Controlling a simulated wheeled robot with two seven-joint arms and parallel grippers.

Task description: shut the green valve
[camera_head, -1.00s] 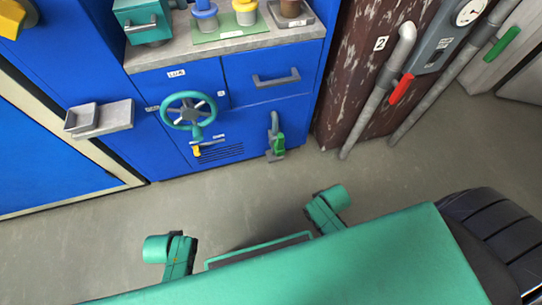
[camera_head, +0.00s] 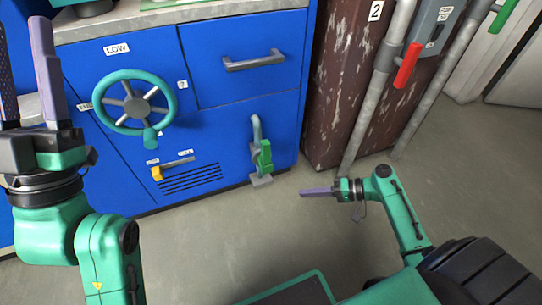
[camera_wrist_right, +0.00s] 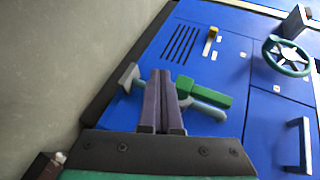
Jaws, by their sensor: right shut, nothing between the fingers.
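The green valve handle (camera_head: 264,157) sits on a short grey pipe (camera_head: 256,130) low on the blue cabinet front. It lies roughly along the pipe.
A teal handwheel (camera_head: 135,102) and a yellow-tipped lever (camera_head: 157,173) are on the cabinet left of the valve. A drawer handle (camera_head: 254,60) is above it. A red lever (camera_head: 407,65) and another green handle (camera_head: 503,14) are on pipes at right. Floor in front is clear.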

